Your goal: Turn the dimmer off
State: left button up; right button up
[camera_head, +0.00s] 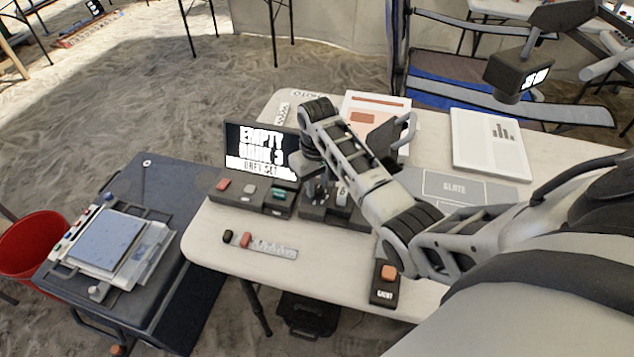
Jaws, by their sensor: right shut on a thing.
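My right arm reaches in from the right across the white table. My right gripper (318,188) points down over a small dark box (320,211), which appears to be the dimmer, just right of the screen console. The gripper is shut on what appears to be the dimmer's knob; the fingers and wrist mostly hide it. A small white marking shows on the box right of the fingers; I cannot read the dimmer's setting. My left gripper is not in view.
The console (252,195) has a lit screen (262,150) reading "EMPTY" and coloured buttons. A dark block with an orange button (388,273) sits at the table's front edge. A small scale strip (270,249) lies front left. A white board (490,140) lies back right. A dark cart (190,185) stands left.

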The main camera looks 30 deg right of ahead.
aim_at(317, 186)
jog(key=shift+n, duration=0.9)
jog(key=o, duration=1)
jog(key=shift+r, duration=0.1)
notch_tip(317, 186, up, 16)
